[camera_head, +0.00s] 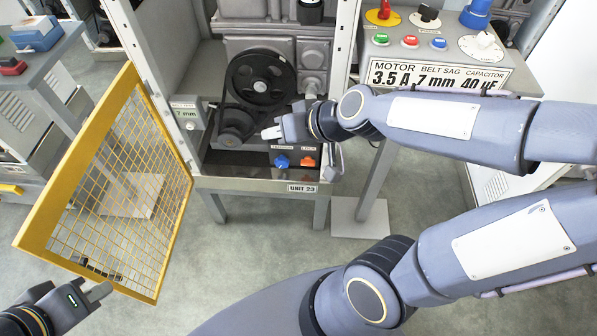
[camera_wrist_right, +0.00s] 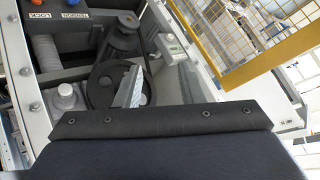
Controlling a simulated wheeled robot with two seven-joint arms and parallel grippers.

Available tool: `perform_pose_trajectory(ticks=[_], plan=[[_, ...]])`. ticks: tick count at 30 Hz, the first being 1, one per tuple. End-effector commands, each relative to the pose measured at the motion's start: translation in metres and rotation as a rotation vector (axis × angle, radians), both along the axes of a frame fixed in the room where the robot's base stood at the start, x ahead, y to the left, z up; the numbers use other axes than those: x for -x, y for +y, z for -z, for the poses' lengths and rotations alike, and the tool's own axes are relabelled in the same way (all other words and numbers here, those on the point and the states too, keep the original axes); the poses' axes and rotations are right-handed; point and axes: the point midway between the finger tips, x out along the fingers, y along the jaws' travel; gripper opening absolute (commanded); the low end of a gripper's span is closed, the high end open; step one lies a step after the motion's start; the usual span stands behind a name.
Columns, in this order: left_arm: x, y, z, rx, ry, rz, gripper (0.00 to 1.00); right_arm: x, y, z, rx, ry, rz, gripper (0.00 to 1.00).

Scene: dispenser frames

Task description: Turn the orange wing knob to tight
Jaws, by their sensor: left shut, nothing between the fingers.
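The orange wing knob (camera_head: 308,161) sits on the front ledge of the open unit, under a small label. It also shows at the top edge of the right wrist view (camera_wrist_right: 38,2), beside the word LOCK. A blue knob (camera_head: 281,162) is just left of it, labelled TENSION in the wrist view. My right gripper (camera_head: 270,132) hangs above and left of the knobs, in front of the pulleys, apart from the orange knob. Its pale fingers (camera_wrist_right: 131,86) show in the wrist view, but their gap is unclear. My left gripper (camera_head: 98,293) is shut and empty at lower left, by the yellow guard.
The yellow mesh guard door (camera_head: 60,170) stands open at left. Inside the unit are a large black pulley (camera_head: 262,78) and a smaller one below.

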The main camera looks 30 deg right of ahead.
Motion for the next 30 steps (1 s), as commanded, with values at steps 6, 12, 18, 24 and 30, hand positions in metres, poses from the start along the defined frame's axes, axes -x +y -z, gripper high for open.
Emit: perform_pose_trajectory(ticks=[6,12,18,24,30], plan=[[0.0,0.0,0.05,0.0,0.0,0.0,0.0,-0.059,-0.001,0.085,0.118,-0.051,0.057,0.35],[0.0,0.0,0.109,0.0,0.0,0.0,0.0,-0.114,-0.019,0.211,0.46,-0.078,0.15,0.35],[0.0,0.0,0.165,0.0,0.0,0.0,0.0,-0.129,-0.052,0.327,1.0,-0.058,0.19,0.35],[0.0,0.0,0.212,0.0,0.0,0.0,0.0,-0.115,-0.076,0.392,1.59,-0.022,0.177,0.35],[0.0,0.0,0.231,0.0,0.0,0.0,0.0,-0.101,-0.078,0.405,1.941,0.006,0.168,0.35]])
